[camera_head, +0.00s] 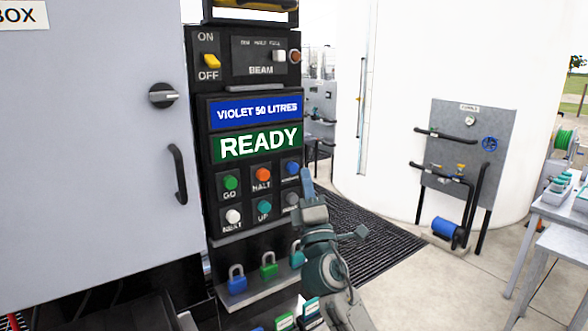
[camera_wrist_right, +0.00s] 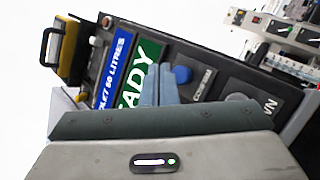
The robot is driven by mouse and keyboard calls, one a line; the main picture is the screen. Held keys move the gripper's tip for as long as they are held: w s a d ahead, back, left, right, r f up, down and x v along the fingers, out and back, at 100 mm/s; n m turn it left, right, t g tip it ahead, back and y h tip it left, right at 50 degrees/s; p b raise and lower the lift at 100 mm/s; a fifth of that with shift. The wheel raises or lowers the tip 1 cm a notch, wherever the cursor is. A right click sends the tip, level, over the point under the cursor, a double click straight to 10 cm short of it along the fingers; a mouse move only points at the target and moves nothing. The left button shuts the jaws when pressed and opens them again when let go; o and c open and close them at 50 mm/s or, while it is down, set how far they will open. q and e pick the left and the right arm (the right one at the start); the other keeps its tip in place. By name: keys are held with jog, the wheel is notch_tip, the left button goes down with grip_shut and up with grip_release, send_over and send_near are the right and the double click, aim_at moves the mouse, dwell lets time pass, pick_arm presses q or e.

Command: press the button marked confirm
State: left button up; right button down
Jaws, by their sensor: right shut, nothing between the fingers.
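The confirm button (camera_head: 292,168) is a blue round button at the right end of the upper button row on the dark control panel (camera_head: 212,215). In the right wrist view the blue button (camera_wrist_right: 183,75) has a label beside it that reads as confirm. My right gripper (camera_head: 307,180) is shut and empty, with its fingertips just right of and below the button in the head view. In the right wrist view the fingertips (camera_wrist_right: 158,75) appear just left of the button. I cannot tell whether they touch it. My left gripper is not in view.
Green go (camera_head: 230,183), orange halt (camera_head: 263,175), white next (camera_head: 233,216), teal up (camera_head: 264,207) and grey (camera_head: 291,199) buttons sit close by. A ledge with padlocks (camera_head: 237,280) juts out below. A grey box door (camera_head: 95,130) stands left. The screen (camera_head: 257,143) reads READY.

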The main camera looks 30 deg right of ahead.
jog(key=shift+s+d, duration=0.15)
jog(key=shift+s, duration=1.7)
jog(key=shift+h, duration=0.3)
